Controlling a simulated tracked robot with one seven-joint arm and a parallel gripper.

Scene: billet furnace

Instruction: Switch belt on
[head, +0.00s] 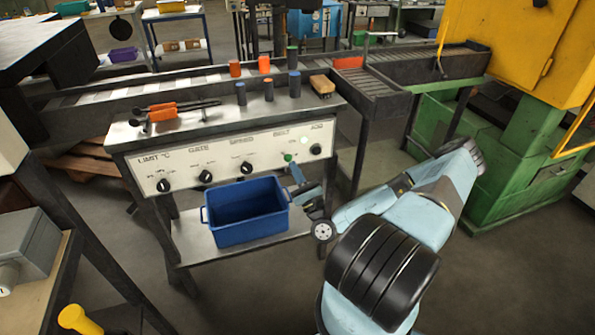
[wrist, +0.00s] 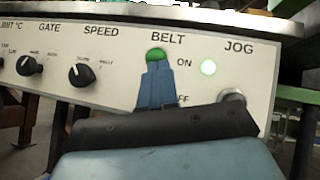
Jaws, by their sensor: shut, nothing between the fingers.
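The control panel (head: 230,160) on the front of the steel table carries the labels LIMIT °C, GATE, SPEED, BELT and JOG. Under BELT, the green end of the belt switch (wrist: 155,55) shows near the ON mark; the rest of it is hidden behind my fingers. The green end also shows in the head view (head: 288,157). In the head view my gripper (head: 294,166) points at the panel.
Black knobs sit under GATE (wrist: 29,66) and SPEED (wrist: 81,74). The JOG button (wrist: 233,100) is close right of my gripper. A blue bin (head: 245,212) stands on the lower shelf. Tongs (head: 170,108) and several coloured cylinders lie or stand on the tabletop.

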